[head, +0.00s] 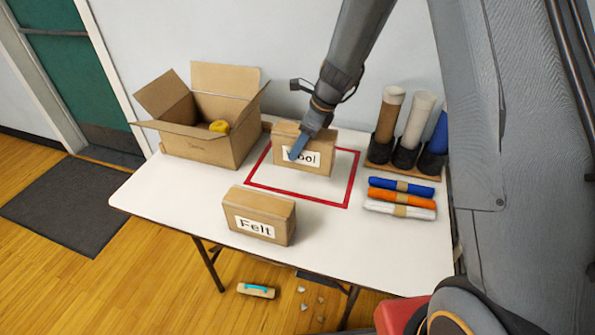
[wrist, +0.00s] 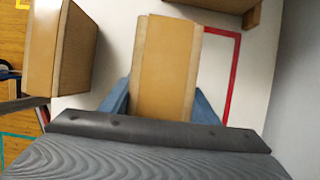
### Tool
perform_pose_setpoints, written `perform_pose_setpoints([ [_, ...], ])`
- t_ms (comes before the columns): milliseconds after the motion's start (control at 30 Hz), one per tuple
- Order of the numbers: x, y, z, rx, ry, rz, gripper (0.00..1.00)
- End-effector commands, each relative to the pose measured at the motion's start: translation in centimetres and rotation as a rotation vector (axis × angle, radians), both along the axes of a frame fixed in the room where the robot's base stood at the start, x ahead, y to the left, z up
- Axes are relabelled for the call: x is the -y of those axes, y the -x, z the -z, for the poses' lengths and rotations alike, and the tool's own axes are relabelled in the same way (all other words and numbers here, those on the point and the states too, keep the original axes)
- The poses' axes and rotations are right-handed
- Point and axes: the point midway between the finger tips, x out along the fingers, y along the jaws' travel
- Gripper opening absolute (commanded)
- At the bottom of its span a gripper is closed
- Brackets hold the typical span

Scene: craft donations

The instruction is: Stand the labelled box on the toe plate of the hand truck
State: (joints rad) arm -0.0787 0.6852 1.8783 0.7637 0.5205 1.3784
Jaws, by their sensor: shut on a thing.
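A cardboard box labelled "Wool" (head: 324,142) is upright at the back of the red taped rectangle (head: 349,190) on the white table. My gripper (head: 300,146) is shut on it from above, one blue finger covering part of its label. In the wrist view the box (wrist: 165,65) sits between my two blue fingers. I cannot tell whether it touches the table. A second box labelled "Felt" (head: 262,210) stands nearer the front edge, apart from my gripper. I cannot make out the hand truck in either view.
An open carton (head: 205,145) with a yellow item (head: 219,126) stands at the back left. Cardboard tubes (head: 387,110) stand in a holder at the back right, with coloured rolls (head: 402,193) in front. A teal-handled wooden item (head: 256,290) and small scraps lie on the floor.

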Motion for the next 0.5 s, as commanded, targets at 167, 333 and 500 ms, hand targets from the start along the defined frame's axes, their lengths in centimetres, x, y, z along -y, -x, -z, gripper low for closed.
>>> perform_pose_setpoints([
  [167,0.1,0.1,3.0,-0.003,0.000,0.002,0.21],
  [333,0.1,0.0,4.3,-0.001,0.000,0.002,0.21],
  [500,0.1,0.1,6.4,-0.004,0.000,0.002,0.21],
])
